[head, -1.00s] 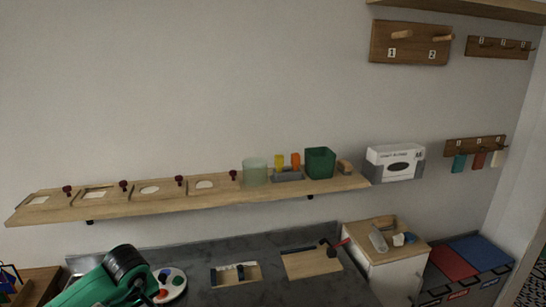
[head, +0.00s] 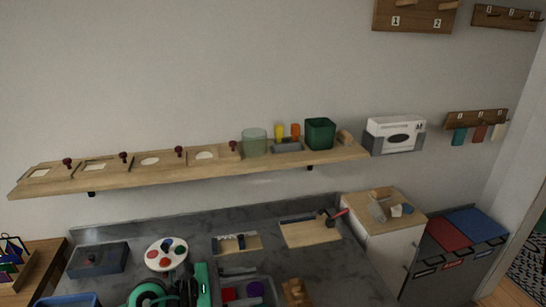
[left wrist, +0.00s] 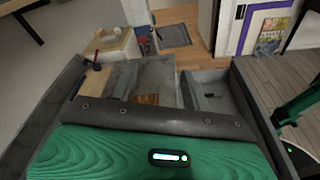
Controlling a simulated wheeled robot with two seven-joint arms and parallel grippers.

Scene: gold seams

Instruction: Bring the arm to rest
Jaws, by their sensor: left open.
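My left arm, green and black, is at the bottom of the head view. Its gripper (head: 236,284) is low over the dark counter (head: 330,270), open, with part of it cut off by the lower edge. In the left wrist view the green palm and a dark bar fill the lower part, with the gripper opening (left wrist: 157,86) beyond them. I see nothing held in it. Another green arm part shows at the right of the wrist view; my right gripper is not visible.
A palette (head: 166,254) and a dark box (head: 98,260) lie near the arm. A grey tray (head: 262,281) holds red and purple pieces. A wooden board (head: 310,232) lies farther back. A long shelf (head: 200,174) crosses the wall.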

